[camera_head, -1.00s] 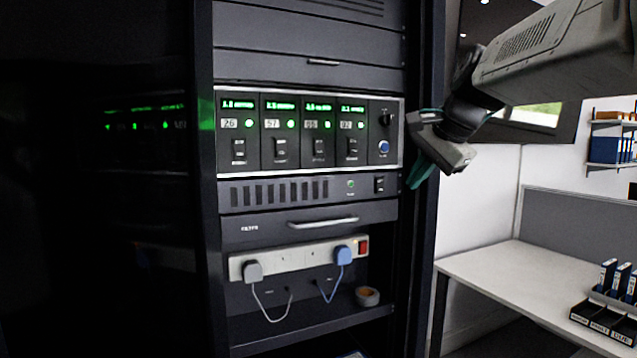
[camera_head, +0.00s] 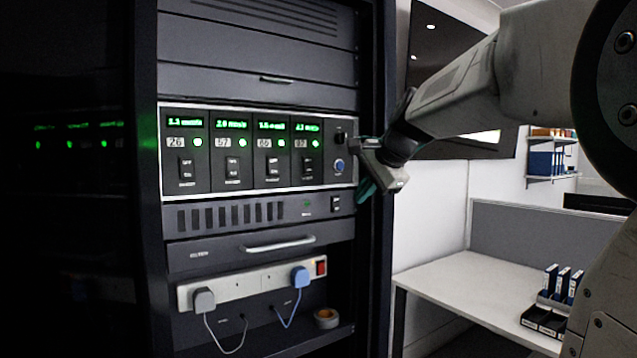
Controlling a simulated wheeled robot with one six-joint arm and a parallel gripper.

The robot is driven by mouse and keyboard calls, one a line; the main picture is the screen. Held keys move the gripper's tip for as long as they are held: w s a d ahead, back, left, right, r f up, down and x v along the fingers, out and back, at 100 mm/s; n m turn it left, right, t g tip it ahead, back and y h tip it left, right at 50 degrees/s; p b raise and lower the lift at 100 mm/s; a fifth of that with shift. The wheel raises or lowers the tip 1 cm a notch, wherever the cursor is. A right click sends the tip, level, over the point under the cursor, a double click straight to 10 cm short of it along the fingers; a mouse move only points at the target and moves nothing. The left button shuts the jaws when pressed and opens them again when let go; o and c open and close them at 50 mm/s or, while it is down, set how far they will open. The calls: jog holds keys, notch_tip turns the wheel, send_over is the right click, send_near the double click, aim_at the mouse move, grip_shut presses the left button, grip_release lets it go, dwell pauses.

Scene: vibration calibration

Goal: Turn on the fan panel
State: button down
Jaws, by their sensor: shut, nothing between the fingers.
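A slotted panel (camera_head: 230,214), which looks like the fan panel, sits in the dark rack below the row of lit modules. It has a small green light (camera_head: 306,204) and a black rocker switch (camera_head: 336,203) at its right end. The rocker's position is too small to tell. My gripper (camera_head: 365,178) is shut and empty, with teal fingertips. In the picture it overlaps the rack's right post, just right of and slightly above the rocker switch. I cannot tell whether it touches anything.
Above is a framed module row (camera_head: 257,188) with green displays, black switches and a blue button (camera_head: 339,165). Below are a drawer handle (camera_head: 280,244) and a power strip (camera_head: 245,286) with two plugs and a red switch. A white desk (camera_head: 470,285) stands right.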

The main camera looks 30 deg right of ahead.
aim_at(337, 207)
jog(key=w+f, duration=0.1)
jog(key=w, duration=0.1)
jog(key=w+f, duration=0.1)
jog(key=w, duration=0.1)
jog(key=w+f, duration=0.1)
jog(key=w, duration=0.2)
jog(key=shift+a+f, duration=0.1)
jog(key=shift+f, duration=0.3)
jog(key=shift+w+a, duration=0.15)
jog(key=shift+a, duration=0.1)
jog(key=shift+d, duration=0.35)
jog(key=shift+a, duration=0.2)
jog(key=shift+d+r, duration=0.1)
jog(key=shift+r, duration=0.75)
